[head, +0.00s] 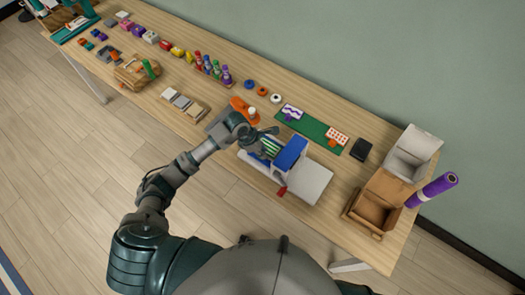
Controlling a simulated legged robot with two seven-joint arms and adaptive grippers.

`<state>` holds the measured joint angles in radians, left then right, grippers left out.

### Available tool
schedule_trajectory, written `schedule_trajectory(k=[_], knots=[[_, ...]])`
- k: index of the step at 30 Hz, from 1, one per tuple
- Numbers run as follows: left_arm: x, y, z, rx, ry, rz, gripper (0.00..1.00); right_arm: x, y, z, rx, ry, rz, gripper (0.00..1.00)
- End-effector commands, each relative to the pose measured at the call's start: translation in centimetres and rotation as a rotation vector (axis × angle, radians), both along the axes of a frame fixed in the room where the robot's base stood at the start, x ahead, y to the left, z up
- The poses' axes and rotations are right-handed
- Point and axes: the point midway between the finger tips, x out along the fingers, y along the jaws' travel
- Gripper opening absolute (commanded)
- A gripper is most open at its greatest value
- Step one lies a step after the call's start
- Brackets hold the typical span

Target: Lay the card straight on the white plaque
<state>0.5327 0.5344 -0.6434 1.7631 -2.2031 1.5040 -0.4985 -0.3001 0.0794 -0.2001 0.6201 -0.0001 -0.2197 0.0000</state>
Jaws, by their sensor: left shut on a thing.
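My left gripper (264,138) reaches in over the middle of the table and is shut on a green-and-white striped card (271,148). The card is at the left side of a blue block-like device (291,152). A flat white surface (311,183) extends to the right of the blue device, and white also shows at its left. I cannot tell which white part is the plaque, or whether the card touches it. Two other cards, one purple zigzag (292,111) and one orange-dotted (338,136), lie on a green strip (313,127). My right gripper is out of view.
A red part (281,192) sticks out at the device's front. An orange item (242,107) is close behind my gripper. A cardboard box (376,202), white bin (412,153) and purple roll (433,189) crowd the right end. Small toys line the back left.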

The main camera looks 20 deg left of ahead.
Motion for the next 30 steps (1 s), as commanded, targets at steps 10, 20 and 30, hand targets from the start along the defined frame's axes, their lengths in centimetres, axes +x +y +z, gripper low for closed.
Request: schedule_trajectory(k=[10,20,30], knots=[[0.0,-0.01,-0.34,0.0,0.0,0.0,0.0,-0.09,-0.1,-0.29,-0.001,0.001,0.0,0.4],[0.01,-0.01,-0.68,0.0,0.0,0.0,0.33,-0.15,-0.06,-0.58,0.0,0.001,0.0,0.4],[0.0,-0.01,-0.65,0.0,0.0,-0.001,0.5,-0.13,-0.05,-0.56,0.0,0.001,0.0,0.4]])
